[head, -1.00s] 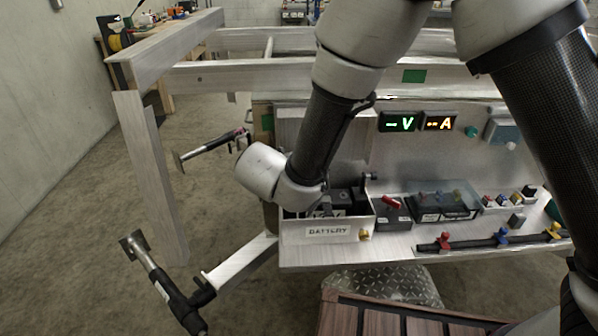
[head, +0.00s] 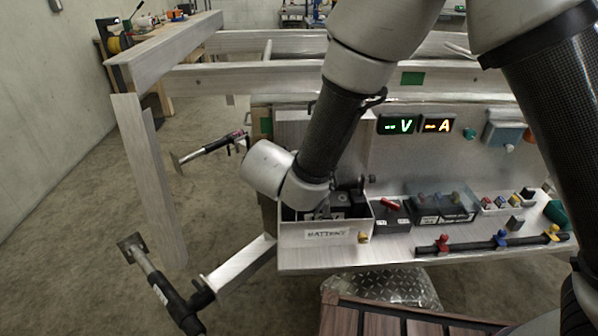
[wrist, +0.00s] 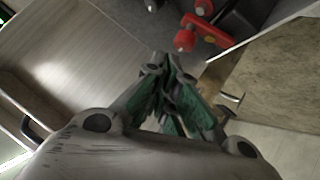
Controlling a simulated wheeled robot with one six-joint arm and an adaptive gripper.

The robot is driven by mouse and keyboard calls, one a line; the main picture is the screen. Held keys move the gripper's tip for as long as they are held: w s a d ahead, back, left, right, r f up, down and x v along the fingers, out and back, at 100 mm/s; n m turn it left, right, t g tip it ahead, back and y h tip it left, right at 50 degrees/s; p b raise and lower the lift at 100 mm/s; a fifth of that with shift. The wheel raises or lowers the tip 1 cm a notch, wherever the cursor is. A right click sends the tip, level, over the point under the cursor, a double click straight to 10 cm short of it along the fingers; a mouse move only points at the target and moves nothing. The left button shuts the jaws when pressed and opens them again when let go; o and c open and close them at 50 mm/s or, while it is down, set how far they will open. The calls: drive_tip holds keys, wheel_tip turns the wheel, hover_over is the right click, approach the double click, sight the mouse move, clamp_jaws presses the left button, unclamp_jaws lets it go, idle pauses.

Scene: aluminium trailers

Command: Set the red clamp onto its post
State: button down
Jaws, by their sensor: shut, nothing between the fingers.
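My gripper (wrist: 170,85) shows in the wrist view with its green-padded fingers together and nothing between them. The red clamp (wrist: 186,39) lies just beyond the fingertips, slightly right, apart from them. A small copper-coloured post top (wrist: 204,7) shows close behind the clamp; I cannot tell whether the clamp sits on a post. In the head view my gripper (head: 322,212) is mostly hidden, low over the tray labelled BATTERY (head: 296,233). The dark battery (head: 350,203) stands in that tray, partly hidden by my arm. I cannot make out the red clamp there.
A black rail (head: 470,244) with red, blue and yellow knobs runs along the bench front. Dark boxes (head: 425,215) stand right of the tray. Lit V and A meters (head: 403,125) are on the back panel. A trailer jack (head: 160,283) is at the lower left.

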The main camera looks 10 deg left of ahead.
drive_tip(key=v, duration=1.2)
